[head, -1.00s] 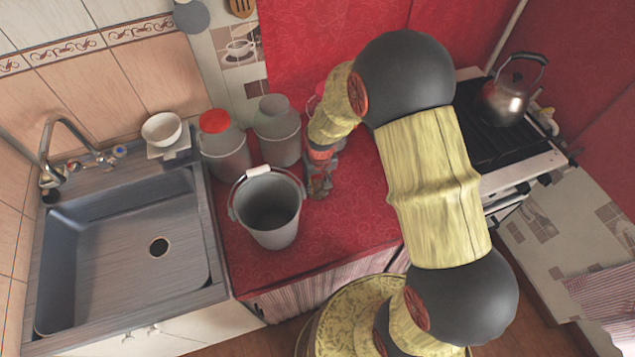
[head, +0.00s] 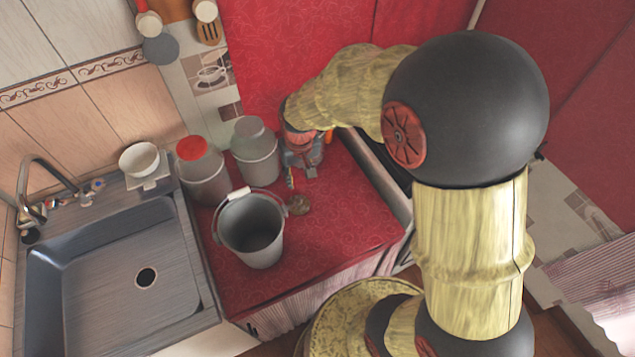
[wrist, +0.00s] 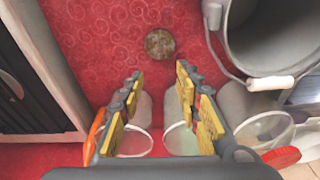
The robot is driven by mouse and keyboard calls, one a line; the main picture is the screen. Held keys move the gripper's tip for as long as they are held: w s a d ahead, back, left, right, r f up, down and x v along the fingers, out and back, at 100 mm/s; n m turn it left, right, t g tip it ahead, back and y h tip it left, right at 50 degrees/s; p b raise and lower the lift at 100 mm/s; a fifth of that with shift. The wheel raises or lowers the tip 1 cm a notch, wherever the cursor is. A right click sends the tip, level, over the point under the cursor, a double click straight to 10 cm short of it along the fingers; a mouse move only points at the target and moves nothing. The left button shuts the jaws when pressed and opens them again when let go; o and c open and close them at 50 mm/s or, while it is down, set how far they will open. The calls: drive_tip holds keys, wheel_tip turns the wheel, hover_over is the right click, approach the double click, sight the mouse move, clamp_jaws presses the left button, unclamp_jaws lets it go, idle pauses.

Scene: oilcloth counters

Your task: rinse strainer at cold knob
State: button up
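A small round brownish piece (head: 298,204), which looks like the strainer, lies flat on the red counter just right of the grey bucket. It also shows in the wrist view (wrist: 160,43), beyond my fingertips and near the top middle. My gripper (head: 301,172) points down over the counter behind the piece. In the wrist view my gripper (wrist: 157,88) has its yellow-padded fingers spread, with nothing held between them. The cold knob, blue-tipped (head: 98,184), is at the tap behind the sink (head: 110,240), far left of my gripper. A red-marked knob (head: 53,203) is left of it.
The grey bucket (head: 252,235) stands between my gripper and the sink. A red-lidded canister (head: 203,175) and a grey-lidded one (head: 254,155) stand behind it. Clear cups (wrist: 185,138) sit behind my fingers. The stove (wrist: 28,75) borders the counter.

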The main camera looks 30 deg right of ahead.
drive_tip(key=s+r+t, duration=0.3)
drive_tip(key=s+r, duration=1.6)
drive_tip(key=r, duration=0.2)
drive_tip(key=shift+s+a+r+n+t, duration=0.2)
drive_tip(key=shift+s+a+n+t, duration=0.1)
drive_tip(key=shift+s+a+t, duration=0.1)
drive_tip(key=shift+o, duration=0.6)
drive_tip(key=o, duration=0.4)
